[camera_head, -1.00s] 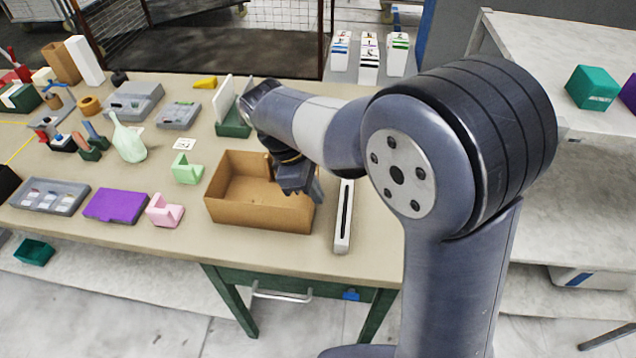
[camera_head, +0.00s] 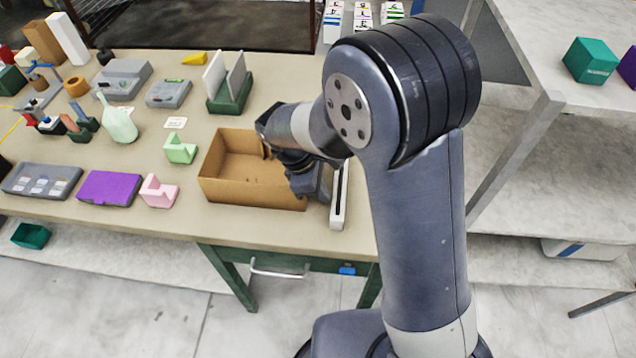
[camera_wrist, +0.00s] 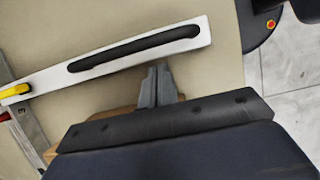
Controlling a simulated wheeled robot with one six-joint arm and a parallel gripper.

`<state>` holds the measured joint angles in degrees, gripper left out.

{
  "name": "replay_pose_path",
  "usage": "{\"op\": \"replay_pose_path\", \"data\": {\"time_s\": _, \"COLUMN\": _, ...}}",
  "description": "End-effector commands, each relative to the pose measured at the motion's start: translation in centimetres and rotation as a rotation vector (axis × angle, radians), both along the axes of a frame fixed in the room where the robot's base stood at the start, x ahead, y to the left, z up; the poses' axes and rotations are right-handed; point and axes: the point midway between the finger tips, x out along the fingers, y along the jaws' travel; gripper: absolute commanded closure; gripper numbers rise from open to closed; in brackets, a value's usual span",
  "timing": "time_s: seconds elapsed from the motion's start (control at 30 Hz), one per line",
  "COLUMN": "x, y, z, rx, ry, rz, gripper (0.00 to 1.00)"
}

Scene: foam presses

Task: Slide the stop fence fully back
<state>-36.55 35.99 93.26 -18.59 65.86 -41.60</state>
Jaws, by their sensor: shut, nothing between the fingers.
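A long white rail with a dark slot (camera_head: 340,200) lies on the table just right of the cardboard box; it also crosses the wrist view (camera_wrist: 52,78). A yellow piece with a red edge (camera_wrist: 14,90) sits at the rail's left end in the wrist view. A grey metal bar (camera_wrist: 27,128) runs beside that end. I cannot tell which part is the stop fence. My gripper (camera_head: 324,196) is over the box's right wall, close to the rail. In the wrist view its fingers (camera_wrist: 159,72) are shut and empty, pointing at the rail's side. I cannot tell whether they touch it.
The open cardboard box (camera_head: 252,191) stands directly left of the rail. A green rack with white plates (camera_head: 231,95) is behind it. Pink (camera_head: 159,192) and green (camera_head: 180,149) blocks lie further left. The table's front edge is near the rail's front end.

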Motion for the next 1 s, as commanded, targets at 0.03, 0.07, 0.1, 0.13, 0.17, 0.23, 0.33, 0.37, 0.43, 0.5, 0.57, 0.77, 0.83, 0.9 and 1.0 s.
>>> {"op": "replay_pose_path", "data": {"time_s": 0.03, "x": 0.0, "y": 0.0, "z": 0.0, "rx": 0.000, "ry": 0.000, "rz": 0.000, "gripper": 1.00}}
{"op": "replay_pose_path", "data": {"time_s": 0.07, "x": 0.0, "y": 0.0, "z": 0.0, "rx": 0.000, "ry": 0.000, "rz": 0.000, "gripper": 1.00}}
{"op": "replay_pose_path", "data": {"time_s": 0.1, "x": 0.0, "y": 0.0, "z": 0.0, "rx": 0.000, "ry": 0.000, "rz": 0.000, "gripper": 1.00}}
{"op": "replay_pose_path", "data": {"time_s": 0.13, "x": 0.0, "y": 0.0, "z": 0.0, "rx": 0.000, "ry": 0.000, "rz": 0.000, "gripper": 1.00}}
{"op": "replay_pose_path", "data": {"time_s": 0.17, "x": 0.0, "y": 0.0, "z": 0.0, "rx": 0.000, "ry": 0.000, "rz": 0.000, "gripper": 1.00}}
{"op": "replay_pose_path", "data": {"time_s": 0.23, "x": 0.0, "y": 0.0, "z": 0.0, "rx": 0.000, "ry": 0.000, "rz": 0.000, "gripper": 1.00}}
{"op": "replay_pose_path", "data": {"time_s": 0.33, "x": 0.0, "y": -0.6, "z": 0.0, "rx": 0.000, "ry": 0.000, "rz": -0.002, "gripper": 1.00}}
{"op": "replay_pose_path", "data": {"time_s": 0.37, "x": 0.0, "y": -1.0, "z": 0.0, "rx": 0.000, "ry": -0.001, "rz": -0.004, "gripper": 1.00}}
{"op": "replay_pose_path", "data": {"time_s": 0.43, "x": 0.0, "y": -2.4, "z": 0.1, "rx": 0.000, "ry": -0.001, "rz": -0.006, "gripper": 1.00}}
{"op": "replay_pose_path", "data": {"time_s": 0.5, "x": -0.1, "y": -4.4, "z": 0.1, "rx": -0.001, "ry": -0.001, "rz": -0.007, "gripper": 1.00}}
{"op": "replay_pose_path", "data": {"time_s": 0.57, "x": -0.2, "y": -6.1, "z": 0.1, "rx": -0.001, "ry": 0.001, "rz": -0.009, "gripper": 1.00}}
{"op": "replay_pose_path", "data": {"time_s": 0.77, "x": -0.4, "y": -10.7, "z": 0.1, "rx": -0.001, "ry": 0.001, "rz": -0.006, "gripper": 1.00}}
{"op": "replay_pose_path", "data": {"time_s": 0.83, "x": -0.4, "y": -11.8, "z": 0.1, "rx": -0.001, "ry": 0.000, "rz": -0.004, "gripper": 1.00}}
{"op": "replay_pose_path", "data": {"time_s": 0.9, "x": -0.4, "y": -12.5, "z": 0.0, "rx": -0.001, "ry": 0.002, "rz": -0.004, "gripper": 1.00}}
{"op": "replay_pose_path", "data": {"time_s": 1.0, "x": -0.5, "y": -13.0, "z": 0.0, "rx": -0.002, "ry": 0.002, "rz": -0.002, "gripper": 1.00}}
